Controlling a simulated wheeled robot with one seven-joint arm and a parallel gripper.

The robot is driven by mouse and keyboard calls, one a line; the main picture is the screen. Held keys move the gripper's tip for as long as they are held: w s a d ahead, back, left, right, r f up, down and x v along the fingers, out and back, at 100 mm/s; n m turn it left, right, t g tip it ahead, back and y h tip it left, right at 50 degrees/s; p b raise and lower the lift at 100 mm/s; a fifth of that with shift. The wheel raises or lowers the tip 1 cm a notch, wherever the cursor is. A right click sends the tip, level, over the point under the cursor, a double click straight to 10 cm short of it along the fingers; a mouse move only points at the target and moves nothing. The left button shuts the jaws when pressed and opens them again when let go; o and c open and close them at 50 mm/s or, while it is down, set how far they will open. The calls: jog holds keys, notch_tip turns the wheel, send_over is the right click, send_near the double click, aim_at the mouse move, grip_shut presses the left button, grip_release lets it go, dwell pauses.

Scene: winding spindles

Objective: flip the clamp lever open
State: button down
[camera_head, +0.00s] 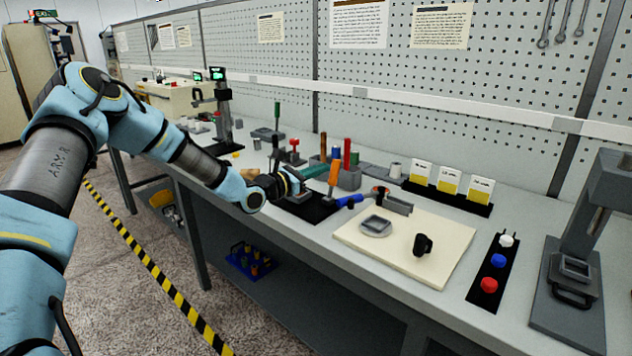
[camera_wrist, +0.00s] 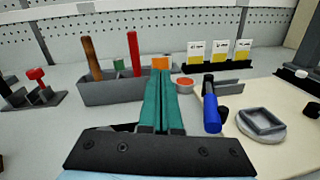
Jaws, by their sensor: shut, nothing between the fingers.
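An orange lever (camera_head: 333,174) rises, leaning slightly, above a black base plate (camera_head: 312,208) on the bench; it looks like the clamp lever. In the wrist view, a small orange patch of it (camera_wrist: 160,62) shows just beyond my fingertips, and the rest is hidden behind the fingers. My gripper (camera_head: 318,170) has teal fingers, which are shut together with nothing between them. The fingers also show in the wrist view (camera_wrist: 163,78), pointing forward. The fingertips are close to the left of the lever in the head view; I cannot tell whether they touch it.
A grey holder (camera_wrist: 112,90) with brown and red handles stands behind. A blue handle (camera_wrist: 211,106) and a cream board (camera_head: 385,250) with a grey dish (camera_head: 376,227) lie to the right. A red-knobbed fixture (camera_wrist: 38,80) is at the left. The pegboard wall closes off the back.

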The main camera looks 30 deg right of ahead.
jog(key=shift+w+d+r+b, duration=0.15)
jog(key=shift+d+b, duration=0.2)
jog(key=shift+d, duration=0.2)
jog(key=shift+w+d+r+b, duration=0.1)
jog(key=shift+d+b, duration=0.2)
jog(key=shift+d, duration=0.25)
